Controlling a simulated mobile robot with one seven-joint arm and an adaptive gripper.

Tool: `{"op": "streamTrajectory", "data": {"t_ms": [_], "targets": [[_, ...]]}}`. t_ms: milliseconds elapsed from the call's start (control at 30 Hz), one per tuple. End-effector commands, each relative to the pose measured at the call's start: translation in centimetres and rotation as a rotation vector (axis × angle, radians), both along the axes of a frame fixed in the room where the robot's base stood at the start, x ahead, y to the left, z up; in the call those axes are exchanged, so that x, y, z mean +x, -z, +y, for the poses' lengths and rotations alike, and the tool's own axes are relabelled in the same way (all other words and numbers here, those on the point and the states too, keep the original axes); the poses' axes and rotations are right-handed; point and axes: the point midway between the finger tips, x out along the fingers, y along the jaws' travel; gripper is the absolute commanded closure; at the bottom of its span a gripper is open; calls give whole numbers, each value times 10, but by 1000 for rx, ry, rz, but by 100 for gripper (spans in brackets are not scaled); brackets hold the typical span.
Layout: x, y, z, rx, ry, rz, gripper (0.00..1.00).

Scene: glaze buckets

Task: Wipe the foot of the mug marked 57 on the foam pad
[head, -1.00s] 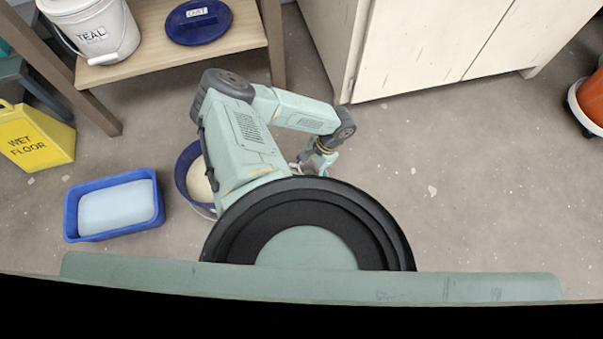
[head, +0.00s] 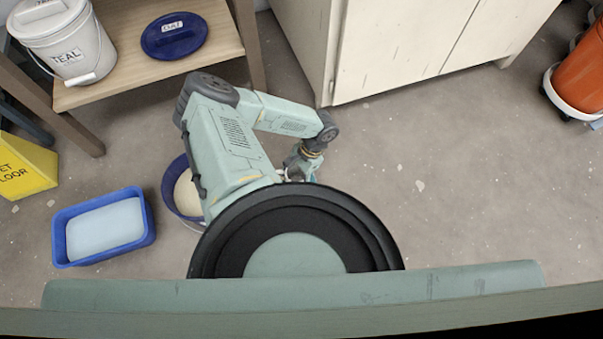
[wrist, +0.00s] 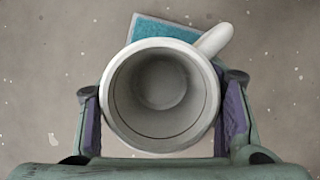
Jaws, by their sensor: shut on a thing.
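A white mug (wrist: 117,112) fills the middle of the wrist view, its open mouth facing the camera and its handle at the upper right. My gripper (wrist: 161,112) is shut on the mug, with a purple pad on each side of it. The mug looks empty inside. Its foot and any number on it are hidden. A pale foam pad (head: 105,229) lies in a blue tray (head: 60,246) on the floor at the left of the head view. My gripper shows only in small part there, well right of the tray.
A bucket of cream glaze (head: 167,190) stands partly behind my arm. A yellow wet-floor sign (head: 25,165) is at the left. A shelf (head: 215,62) holds a TEAL bucket (head: 72,48) and a blue lid (head: 174,36). A teal card (wrist: 160,28) lies beyond the mug.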

Motion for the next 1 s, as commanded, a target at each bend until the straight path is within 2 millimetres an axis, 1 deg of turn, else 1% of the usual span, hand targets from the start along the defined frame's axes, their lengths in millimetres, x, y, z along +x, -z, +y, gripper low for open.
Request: {"op": "streamTrajectory", "data": {"t_ms": [33, 300, 533, 667, 1000], "targets": [[-2, -1, 6, 3, -1, 1, 81], [-9, -2, 26, 3, -1, 1, 81], [-11, -2, 35, 2, -1, 0, 81], [-10, -1, 31, 1, 1, 0, 81], [-1, 1, 5, 1, 0, 0, 81]]}}
